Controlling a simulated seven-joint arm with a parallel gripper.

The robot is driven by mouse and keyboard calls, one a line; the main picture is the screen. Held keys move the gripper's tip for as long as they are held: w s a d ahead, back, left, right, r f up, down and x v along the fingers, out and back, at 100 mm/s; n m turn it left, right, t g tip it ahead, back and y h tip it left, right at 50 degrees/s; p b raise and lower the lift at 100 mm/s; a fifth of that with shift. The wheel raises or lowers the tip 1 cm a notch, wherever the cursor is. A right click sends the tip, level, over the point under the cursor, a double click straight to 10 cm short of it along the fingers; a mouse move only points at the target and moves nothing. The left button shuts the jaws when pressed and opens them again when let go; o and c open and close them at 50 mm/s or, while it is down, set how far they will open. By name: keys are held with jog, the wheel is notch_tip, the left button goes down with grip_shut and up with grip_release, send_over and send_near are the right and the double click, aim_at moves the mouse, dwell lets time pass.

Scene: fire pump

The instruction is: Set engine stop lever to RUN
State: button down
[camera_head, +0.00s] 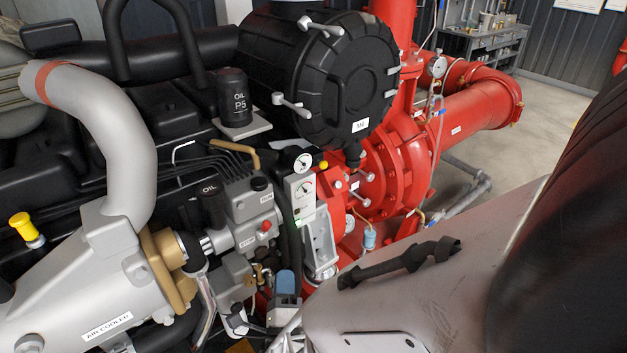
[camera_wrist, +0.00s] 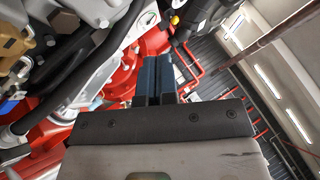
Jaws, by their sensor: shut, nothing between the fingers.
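In the head view a grey control housing (camera_head: 246,210) on the engine's side carries small white labels and a red knob (camera_head: 265,226). A bent brass-coloured handle (camera_head: 240,152) stands above it. Red pump parts show behind the fingers.
A grey pipe (camera_head: 105,125) and the air cooler (camera_head: 90,300) fill the left. A gauge panel (camera_head: 302,190) stands right of the housing. Red pump piping (camera_head: 470,110) lies behind. My grey arm covers the lower right. Hoses (camera_wrist: 95,75) run close by in the wrist view.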

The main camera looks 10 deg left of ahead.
aim_at(265, 230)
jog(key=w+a+r, duration=0.3)
jog(key=w+r, duration=0.1)
jog(key=w, duration=0.2)
jog(key=shift+w+a, duration=0.3)
jog(key=shift+a, duration=0.05)
dwell(0.5)
jog(key=shift+w+a+r+n+g, duration=0.2)
jog(key=shift+r+g, duration=0.05)
jog(key=shift+r, duration=0.2)
jog(key=shift+w+a+r+n+g, duration=0.15)
jog(key=shift+w+r+n+g, duration=0.1)
jog(key=shift+r, duration=0.15)
jog(key=shift+s, duration=0.1)
